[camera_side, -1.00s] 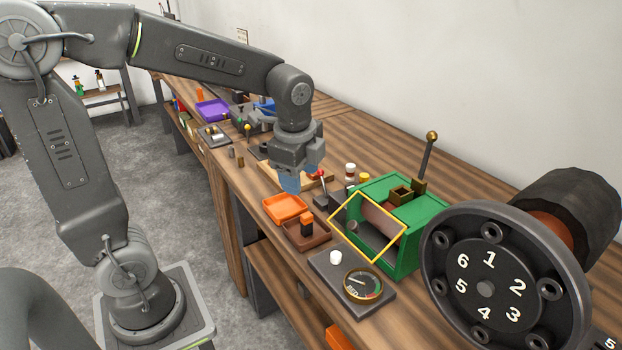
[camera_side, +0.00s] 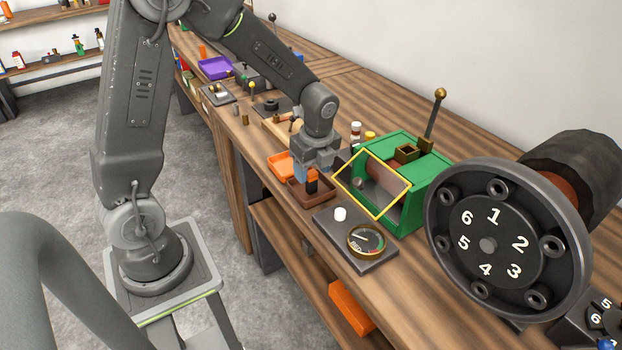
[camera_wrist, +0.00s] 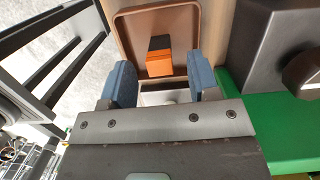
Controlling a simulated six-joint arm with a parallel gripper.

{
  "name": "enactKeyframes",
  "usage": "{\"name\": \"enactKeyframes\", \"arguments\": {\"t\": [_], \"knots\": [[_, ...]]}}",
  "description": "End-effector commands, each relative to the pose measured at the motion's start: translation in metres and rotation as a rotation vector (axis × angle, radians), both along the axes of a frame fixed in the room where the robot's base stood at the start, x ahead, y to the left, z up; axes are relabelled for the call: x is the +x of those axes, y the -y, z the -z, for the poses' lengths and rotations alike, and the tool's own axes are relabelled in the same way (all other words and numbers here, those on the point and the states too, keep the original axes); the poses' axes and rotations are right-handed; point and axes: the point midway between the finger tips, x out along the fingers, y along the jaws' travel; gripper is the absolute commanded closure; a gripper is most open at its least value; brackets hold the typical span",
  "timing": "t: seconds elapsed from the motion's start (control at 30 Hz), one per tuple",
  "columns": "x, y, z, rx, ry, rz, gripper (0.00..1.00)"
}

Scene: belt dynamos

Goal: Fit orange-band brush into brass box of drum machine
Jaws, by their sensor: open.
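The orange-band brush (camera_side: 312,185), a small block with a dark top, stands in a brown tray (camera_side: 326,192). In the wrist view the brush (camera_wrist: 160,60) lies ahead of and between my blue fingers, with space on both sides. My gripper (camera_side: 303,174) is open and empty, low over the tray at the brush; the wrist view also shows my gripper (camera_wrist: 164,80). Whether a finger touches the brush cannot be told. The green drum machine (camera_side: 428,185) stands right of the tray, with a brass box (camera_side: 408,152) on top, its opening facing up.
An orange tray (camera_side: 280,165) sits behind the brown one. A gauge plate (camera_side: 378,262) with a white knob (camera_side: 340,214) lies in front of the machine. A yellow frame (camera_side: 372,212) crosses the machine's front. A large numbered wheel (camera_side: 490,243) stands at right, and a ball-topped lever (camera_side: 436,110) rises behind.

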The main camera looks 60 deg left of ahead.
Motion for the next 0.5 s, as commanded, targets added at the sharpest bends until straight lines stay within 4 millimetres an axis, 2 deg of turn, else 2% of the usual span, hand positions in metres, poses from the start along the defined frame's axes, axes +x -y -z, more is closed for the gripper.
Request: {"name": "enactKeyframes", "arguments": {"t": [0.03, 0.2, 0.5], "knots": [[-0.001, -0.001, 0.01, -0.001, -0.004, -0.001, 0.45], [0.0, -0.004, 0.03, 0.0, -0.002, 0.001, 0.45], [0.0, -0.006, 0.04, 0.0, 0.001, -0.001, 0.45]]}}
